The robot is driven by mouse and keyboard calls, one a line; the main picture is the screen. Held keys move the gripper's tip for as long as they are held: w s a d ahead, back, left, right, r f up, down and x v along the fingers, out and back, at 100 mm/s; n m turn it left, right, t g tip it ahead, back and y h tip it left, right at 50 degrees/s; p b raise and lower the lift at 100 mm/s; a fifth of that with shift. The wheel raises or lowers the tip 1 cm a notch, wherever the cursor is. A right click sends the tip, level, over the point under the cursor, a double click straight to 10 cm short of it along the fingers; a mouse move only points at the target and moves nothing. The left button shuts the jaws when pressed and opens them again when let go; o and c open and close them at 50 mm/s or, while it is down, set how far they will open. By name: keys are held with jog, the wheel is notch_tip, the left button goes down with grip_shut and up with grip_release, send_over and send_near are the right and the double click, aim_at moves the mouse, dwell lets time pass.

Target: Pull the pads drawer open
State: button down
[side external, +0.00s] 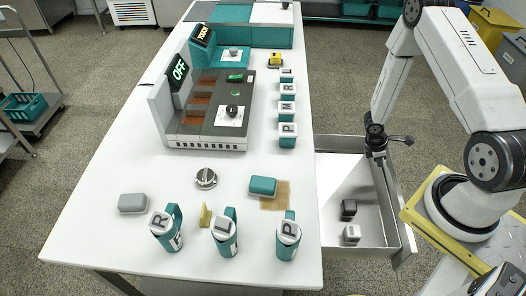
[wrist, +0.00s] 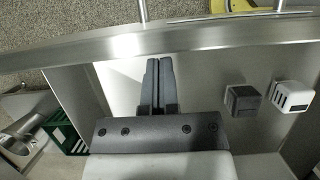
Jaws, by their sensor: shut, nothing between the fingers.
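The drawer (side external: 391,213) stands pulled out from the right side of the white table, its inside open to view. In the wrist view its metal front wall (wrist: 215,38) crosses the top, with handle posts beyond it. My gripper (side external: 380,163) is over the far part of the drawer; in the wrist view its two dark fingers (wrist: 158,62) are together, empty, with tips just inside the front wall. I cannot tell whether they touch it. A dark block (side external: 348,208) and a white block (side external: 352,233) lie in the drawer, right of the fingers in the wrist view (wrist: 242,99).
My yellow-edged base is close to the drawer's right.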

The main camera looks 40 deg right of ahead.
jog(key=v, duration=0.8)
jog(key=shift+r, duration=0.25)
jog(key=shift+a+r, duration=0.1)
jog(key=w+a+r+m+t+y, duration=0.2)
jog(key=a+r+m+t, duration=0.3)
jog(key=a+r, duration=1.5)
jog(key=a+m+y, duration=0.1)
jog(key=a+m, duration=0.1)
jog(key=m, duration=0.2)
jog(key=shift+r+t, duration=0.15)
jog(key=shift+t, duration=0.25)
